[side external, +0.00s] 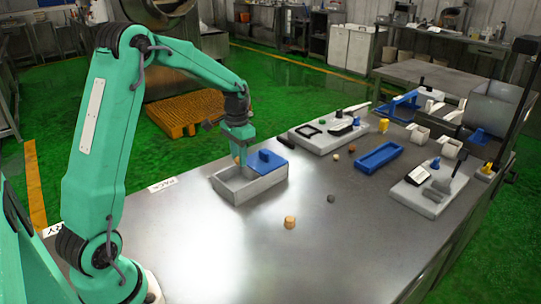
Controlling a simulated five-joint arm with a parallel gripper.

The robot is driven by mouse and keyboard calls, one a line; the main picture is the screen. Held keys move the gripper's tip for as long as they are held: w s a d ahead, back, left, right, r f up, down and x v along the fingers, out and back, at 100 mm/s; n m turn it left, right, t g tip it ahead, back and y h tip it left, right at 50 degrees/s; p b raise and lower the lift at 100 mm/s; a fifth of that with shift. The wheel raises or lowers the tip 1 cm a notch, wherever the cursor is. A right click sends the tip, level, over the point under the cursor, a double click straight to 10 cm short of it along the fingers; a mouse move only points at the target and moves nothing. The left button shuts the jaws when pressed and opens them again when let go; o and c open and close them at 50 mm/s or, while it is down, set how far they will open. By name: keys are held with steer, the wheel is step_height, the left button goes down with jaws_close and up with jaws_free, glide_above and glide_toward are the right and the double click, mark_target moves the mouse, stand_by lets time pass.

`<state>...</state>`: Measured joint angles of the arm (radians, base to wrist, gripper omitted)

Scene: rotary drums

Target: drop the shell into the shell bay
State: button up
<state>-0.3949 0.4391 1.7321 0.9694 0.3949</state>
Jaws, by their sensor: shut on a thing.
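My gripper (238,155) points down over the left, open part of a grey box (262,190) on the steel table. It is shut on a small tan thing, likely the shell (237,161), of which only a little shows at the fingertips. The fingertips are at about the height of the box's far rim; whether the held thing touches the box I cannot tell. No bay is readably marked as the shell bay.
A blue tray (379,157), a white board with tools (330,130) and another white board (430,190) stand to the right. The near table is clear.

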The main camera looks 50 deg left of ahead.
steer(key=shift+f, duration=2.75)
steer(key=o, duration=1)
steer(key=shift+r, duration=0.15)
steer(key=shift+r, duration=3.8)
steer(key=shift+d+r, duration=0.1)
